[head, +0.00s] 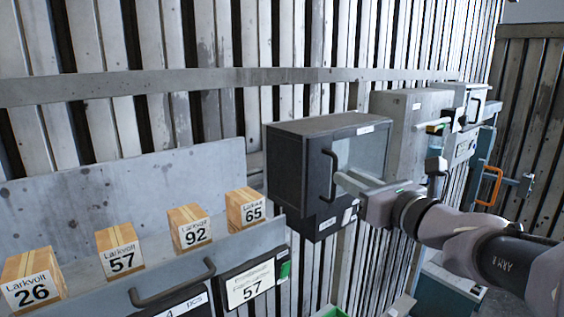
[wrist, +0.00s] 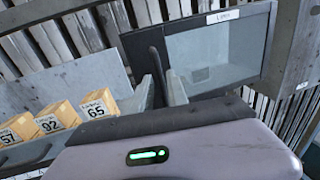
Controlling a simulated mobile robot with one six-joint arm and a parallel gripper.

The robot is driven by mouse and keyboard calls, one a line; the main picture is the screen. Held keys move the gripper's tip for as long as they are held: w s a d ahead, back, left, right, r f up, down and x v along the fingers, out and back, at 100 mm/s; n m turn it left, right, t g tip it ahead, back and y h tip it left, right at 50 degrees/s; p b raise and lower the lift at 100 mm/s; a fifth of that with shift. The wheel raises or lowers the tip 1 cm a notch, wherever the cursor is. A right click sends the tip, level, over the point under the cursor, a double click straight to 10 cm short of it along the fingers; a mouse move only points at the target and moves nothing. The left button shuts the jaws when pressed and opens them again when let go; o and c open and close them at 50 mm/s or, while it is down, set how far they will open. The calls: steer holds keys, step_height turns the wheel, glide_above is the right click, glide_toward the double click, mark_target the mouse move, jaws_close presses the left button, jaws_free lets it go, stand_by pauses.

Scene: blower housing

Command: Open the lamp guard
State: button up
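The lamp guard seems to be the dark box with a clear front pane (head: 360,155) on the slatted wall; its label is too small to read surely. It also shows in the wrist view (wrist: 215,52). Its front looks closed. A dark upright bar handle (head: 331,165) stands on the left side of the front. My gripper (head: 343,181) is at this handle, coming from the right. In the wrist view the handle's lower part lies between my two fingers (wrist: 162,90), with little gap beside it. I cannot tell whether they grip it.
Several labelled wooden blocks (head: 192,227) stand on a grey shelf at the lower left, with a drawer handle (head: 172,288) below. A grey cabinet (head: 408,125) is mounted right of the box. An orange handle (head: 489,187) is farther right. A green-topped bin is at the bottom.

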mark_target(333, 201)
steer(key=p+x, duration=0.1)
steer(key=x, duration=0.4)
steer(key=shift+w+a, duration=0.1)
steer(key=shift+w, duration=0.05)
steer(key=shift+c, duration=0.2)
jaws_close()
stand_by(1.1)
